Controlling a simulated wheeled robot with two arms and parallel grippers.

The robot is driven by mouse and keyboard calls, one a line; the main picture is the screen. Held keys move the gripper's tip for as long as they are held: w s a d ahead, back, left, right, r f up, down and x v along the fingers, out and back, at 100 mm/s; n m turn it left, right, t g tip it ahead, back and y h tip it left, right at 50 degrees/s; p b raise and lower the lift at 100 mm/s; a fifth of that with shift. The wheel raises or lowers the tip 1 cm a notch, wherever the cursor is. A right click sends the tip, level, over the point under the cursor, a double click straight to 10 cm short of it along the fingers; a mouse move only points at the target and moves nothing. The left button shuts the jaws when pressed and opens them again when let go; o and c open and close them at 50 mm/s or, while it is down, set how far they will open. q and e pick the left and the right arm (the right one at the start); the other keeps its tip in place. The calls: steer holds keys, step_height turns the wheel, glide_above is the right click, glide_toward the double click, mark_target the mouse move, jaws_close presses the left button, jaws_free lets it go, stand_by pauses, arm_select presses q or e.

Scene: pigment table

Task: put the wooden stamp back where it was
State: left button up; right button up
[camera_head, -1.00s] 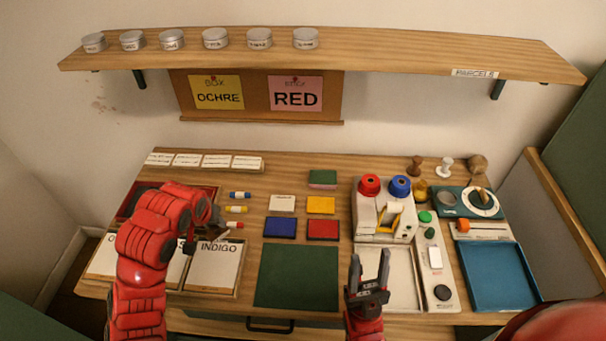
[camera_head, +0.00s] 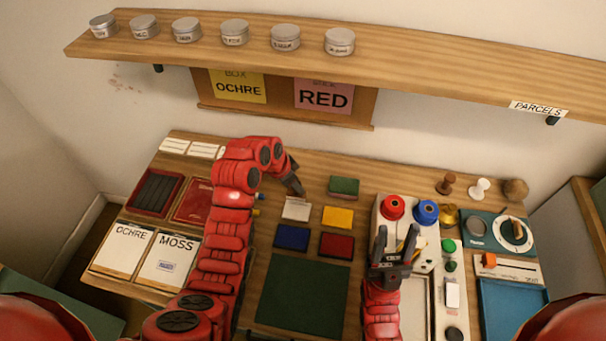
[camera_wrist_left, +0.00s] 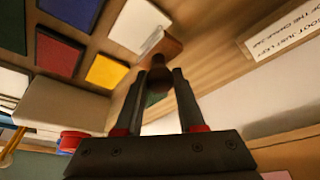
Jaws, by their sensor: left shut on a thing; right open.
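My left gripper (camera_head: 299,191) points down over the table beside a small white block (camera_head: 296,209). In the left wrist view, my left gripper (camera_wrist_left: 160,78) is shut on the wooden stamp (camera_wrist_left: 165,46), a small brown piece with a rounded knob. The white block (camera_wrist_left: 139,25) shows just beyond it. I cannot tell whether the stamp touches the table. In the head view the stamp is too small to make out clearly. My right gripper (camera_head: 396,243) is open and empty, pointing up in front of the white device with red and blue knobs (camera_head: 390,207).
Blue (camera_head: 292,237), red (camera_head: 336,245) and yellow (camera_head: 337,217) pads and a green block (camera_head: 343,187) lie near the left gripper. A green mat (camera_head: 303,296) is bare. OCHRE (camera_head: 121,248) and MOSS (camera_head: 168,260) cards lie left. Brown (camera_head: 446,184) and white (camera_head: 479,188) knobbed pieces stand at back right.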

arm_select(q)
steer(key=w+p, duration=0.1)
steer(key=w, duration=0.1)
steer(key=w+d+f+p, duration=0.1)
steer(key=w, duration=0.1)
steer(key=w+d+p, duration=0.1)
steer(key=w, duration=0.1)
steer(key=shift+w+f, duration=0.1)
steer(key=shift+f, duration=0.2)
step_height(320, 180, down, 2)
steer(key=shift+f+p, duration=0.1)
steer(key=shift+p, duration=0.5)
steer(key=shift+f, duration=0.1)
steer(key=shift+f, duration=0.1)
steer(key=o, duration=1)
steer(key=shift+o, duration=0.2)
